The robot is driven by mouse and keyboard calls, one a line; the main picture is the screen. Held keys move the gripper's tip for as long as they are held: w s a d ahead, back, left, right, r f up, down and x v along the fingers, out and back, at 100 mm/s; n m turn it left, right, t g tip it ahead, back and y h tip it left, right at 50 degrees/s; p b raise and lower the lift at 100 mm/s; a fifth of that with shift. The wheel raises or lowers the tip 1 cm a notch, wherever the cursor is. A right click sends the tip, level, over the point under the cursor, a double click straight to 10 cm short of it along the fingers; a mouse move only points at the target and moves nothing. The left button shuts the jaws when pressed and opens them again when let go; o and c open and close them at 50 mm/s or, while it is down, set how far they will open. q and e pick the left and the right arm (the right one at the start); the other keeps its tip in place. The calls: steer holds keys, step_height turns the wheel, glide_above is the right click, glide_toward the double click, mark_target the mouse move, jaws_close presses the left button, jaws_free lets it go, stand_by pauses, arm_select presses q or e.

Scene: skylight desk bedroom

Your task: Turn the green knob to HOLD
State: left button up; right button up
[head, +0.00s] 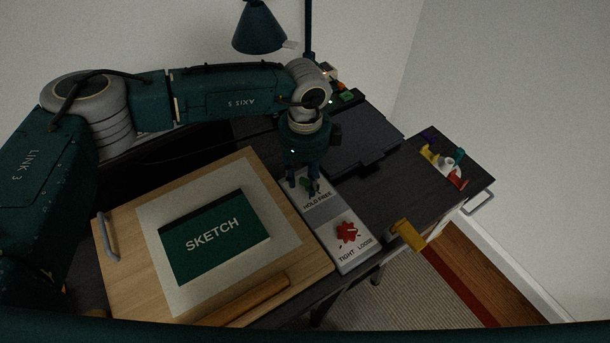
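The green knob (304,184) sits at the upper end of a light grey panel (323,212), with the printed words HOLD and FREE below it. Only a small part of the knob shows, so its pointing direction is hidden. My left gripper (304,187) reaches down over it from above, its dark fingers apart on either side of the knob. I cannot tell whether the fingers touch it. A red knob (347,233) sits lower on the same panel, above the words TIGHT and LOOSE. My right gripper is not in view.
A wooden board (120,215) with a green SKETCH book (214,236) lies left of the panel. A yellow piece (408,235) is at the desk's front edge. Small coloured items (443,163) lie at right. A lamp (259,27) hangs behind my arm.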

arm_select(q)
steer(key=shift+c, duration=0.8)
jaws_close()
steer(key=shift+w+f+m+b, duration=0.1)
steer(key=shift+m+b, duration=0.2)
steer(key=shift+b, duration=0.35)
steer(key=m+b, duration=0.2)
steer(key=b, duration=0.1)
steer(key=m+b, duration=0.3)
steer(key=b, duration=0.1)
steer(key=m+b, duration=0.3)
steer(key=b, duration=0.1)
steer(key=shift+w+d, duration=0.2)
steer(key=shift+w, duration=0.15)
steer(key=shift+w+d+r+m+b, duration=0.1)
steer(key=shift+r+m+b, duration=0.1)
steer(key=shift+m+b, duration=1.5)
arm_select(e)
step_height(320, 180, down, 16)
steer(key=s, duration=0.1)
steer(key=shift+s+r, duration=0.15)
arm_select(q)
steer(key=shift+o, duration=0.8)
jaws_free()
